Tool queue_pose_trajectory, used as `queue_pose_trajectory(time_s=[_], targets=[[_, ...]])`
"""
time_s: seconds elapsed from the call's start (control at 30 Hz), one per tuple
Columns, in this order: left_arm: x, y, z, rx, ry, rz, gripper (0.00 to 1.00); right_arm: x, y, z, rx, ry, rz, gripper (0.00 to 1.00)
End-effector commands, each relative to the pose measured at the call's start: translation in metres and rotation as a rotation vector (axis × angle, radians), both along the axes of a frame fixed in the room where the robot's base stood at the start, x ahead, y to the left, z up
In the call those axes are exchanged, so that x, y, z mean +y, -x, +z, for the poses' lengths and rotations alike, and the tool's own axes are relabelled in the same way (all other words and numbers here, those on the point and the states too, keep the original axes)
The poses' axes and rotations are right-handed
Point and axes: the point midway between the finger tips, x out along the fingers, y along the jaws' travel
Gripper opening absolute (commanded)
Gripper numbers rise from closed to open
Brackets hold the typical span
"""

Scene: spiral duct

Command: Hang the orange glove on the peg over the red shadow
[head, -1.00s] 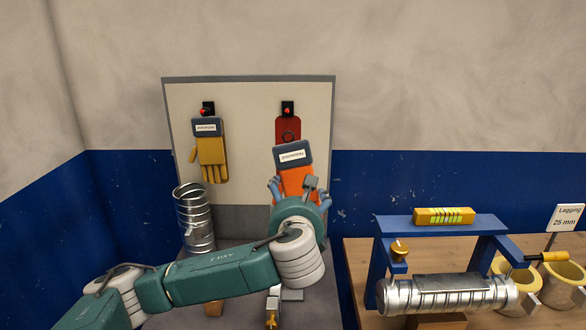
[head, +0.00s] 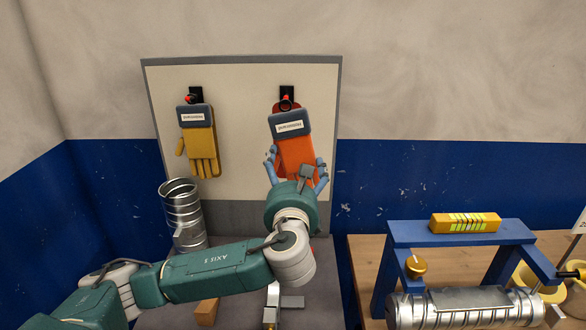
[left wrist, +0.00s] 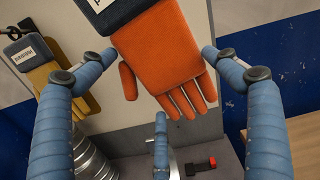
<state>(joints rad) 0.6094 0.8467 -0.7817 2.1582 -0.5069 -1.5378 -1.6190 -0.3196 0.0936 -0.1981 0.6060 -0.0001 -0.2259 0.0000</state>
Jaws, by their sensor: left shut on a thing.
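The orange glove (head: 296,155) has a blue-grey cuff with a white label and hangs fingers down, slightly tilted, in front of the board. My left gripper (head: 296,161) is shut on it, with blue fingers at its two sides; the left wrist view also shows the glove (left wrist: 165,55) between them. The cuff's top is just below the right peg (head: 286,99). A ring shape shows around the peg, but I cannot tell whether a loop is on it. The red shadow (head: 276,107) is mostly hidden behind the glove. My right gripper is not in view.
A yellow glove (head: 198,145) hangs on the left peg (head: 194,98) of the board (head: 240,100). A silver spiral duct piece (head: 184,212) stands below it. At right, a wooden bench (head: 357,265) holds a blue frame (head: 400,235) with a yellow level (head: 465,222) and another duct.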

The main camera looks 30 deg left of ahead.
Motion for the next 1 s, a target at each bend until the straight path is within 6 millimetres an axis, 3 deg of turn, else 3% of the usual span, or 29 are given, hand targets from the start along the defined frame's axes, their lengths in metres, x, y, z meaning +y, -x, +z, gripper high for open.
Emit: queue_pose_trajectory(time_s=[0.37, 1.0], targets=[[0.009, -0.014, 0.001, -0.004, -0.003, 0.004, 0.60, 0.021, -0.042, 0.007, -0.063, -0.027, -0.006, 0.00], [0.029, -0.047, -0.002, -0.005, -0.002, 0.005, 0.60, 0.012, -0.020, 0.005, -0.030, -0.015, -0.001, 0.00]])
